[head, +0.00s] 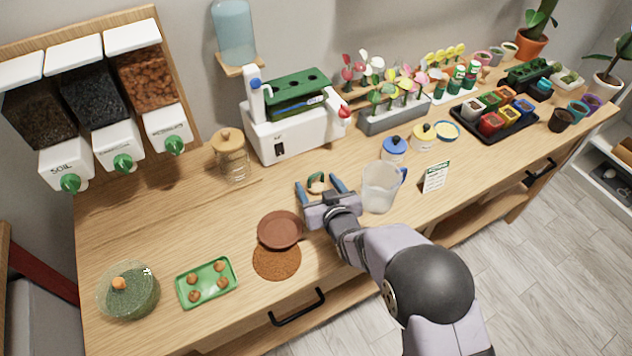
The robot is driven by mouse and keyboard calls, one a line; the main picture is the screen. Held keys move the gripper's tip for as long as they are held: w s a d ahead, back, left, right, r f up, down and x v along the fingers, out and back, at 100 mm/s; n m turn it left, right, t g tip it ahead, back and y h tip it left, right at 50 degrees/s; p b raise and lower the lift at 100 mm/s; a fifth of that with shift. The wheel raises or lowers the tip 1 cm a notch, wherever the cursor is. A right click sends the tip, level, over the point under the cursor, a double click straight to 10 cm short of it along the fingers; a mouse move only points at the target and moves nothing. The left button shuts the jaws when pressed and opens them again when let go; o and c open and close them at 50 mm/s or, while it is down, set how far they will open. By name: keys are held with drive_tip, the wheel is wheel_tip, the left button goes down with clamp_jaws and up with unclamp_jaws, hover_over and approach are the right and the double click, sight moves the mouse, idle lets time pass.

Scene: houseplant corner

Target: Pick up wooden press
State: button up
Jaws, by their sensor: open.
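A small object with a dark green curved top and a light wood-coloured part, likely the wooden press (316,187), stands on the wooden counter. My gripper (318,180) is open, its two blue fingers spread to the left and right of this object. The gripper's body is just in front of it and hides its lower part. I cannot tell whether either finger touches it.
A clear pitcher (380,188) stands close to the right of my gripper. A brown saucer (280,229) lies to the left, by a brown round patch (277,262). A white machine (292,130) stands behind.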

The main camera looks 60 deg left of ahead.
drive_tip(key=c, duration=1.2)
drive_tip(key=shift+r, duration=0.2)
